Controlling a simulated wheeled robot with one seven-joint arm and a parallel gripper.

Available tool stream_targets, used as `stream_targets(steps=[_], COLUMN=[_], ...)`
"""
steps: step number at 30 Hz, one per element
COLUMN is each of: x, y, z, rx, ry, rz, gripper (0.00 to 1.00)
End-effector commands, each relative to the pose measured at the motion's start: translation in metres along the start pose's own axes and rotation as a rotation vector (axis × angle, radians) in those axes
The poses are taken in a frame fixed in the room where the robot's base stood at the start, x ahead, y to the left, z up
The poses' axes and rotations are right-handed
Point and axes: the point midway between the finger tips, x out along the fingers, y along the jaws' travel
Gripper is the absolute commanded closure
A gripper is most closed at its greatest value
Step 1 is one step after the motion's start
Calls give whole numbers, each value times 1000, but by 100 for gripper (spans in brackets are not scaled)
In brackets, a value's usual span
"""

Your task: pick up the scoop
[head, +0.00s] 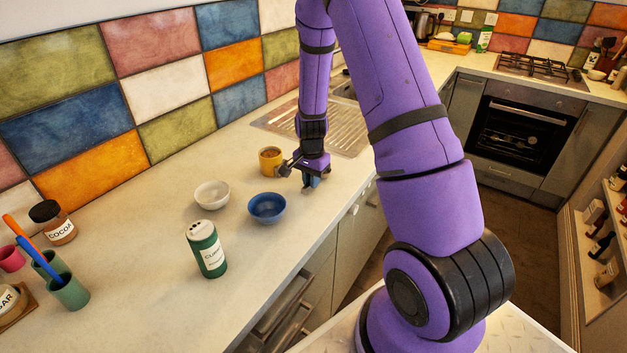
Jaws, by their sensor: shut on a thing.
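My gripper (311,180) points down over the counter, just right of the mustard mug and beyond the blue bowl. It is shut on a small blue-grey thing, which looks to be the scoop (313,184). Most of the scoop is hidden by the gripper, and its shape is too small to make out. I cannot tell whether it touches the counter or is lifted clear of it.
A mustard mug (270,160) stands close left of my gripper. A blue bowl (267,208), a white bowl (212,195) and a green shaker tin (206,249) stand nearer. A cocoa jar (53,222) and green cups (68,292) are far left. The metal sink drainer (345,138) lies behind.

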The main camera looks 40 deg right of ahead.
Motion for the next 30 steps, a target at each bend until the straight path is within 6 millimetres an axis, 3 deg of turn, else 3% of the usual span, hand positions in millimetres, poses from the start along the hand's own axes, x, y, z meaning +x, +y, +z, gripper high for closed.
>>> stream_targets(steps=[8,21,30], x=[-33,-40,-44], y=[-1,107,150], z=[0,16,24], rx=[-1,6,2], ry=[2,-1,-1], rz=[-3,1,1], gripper=[100,100,100])
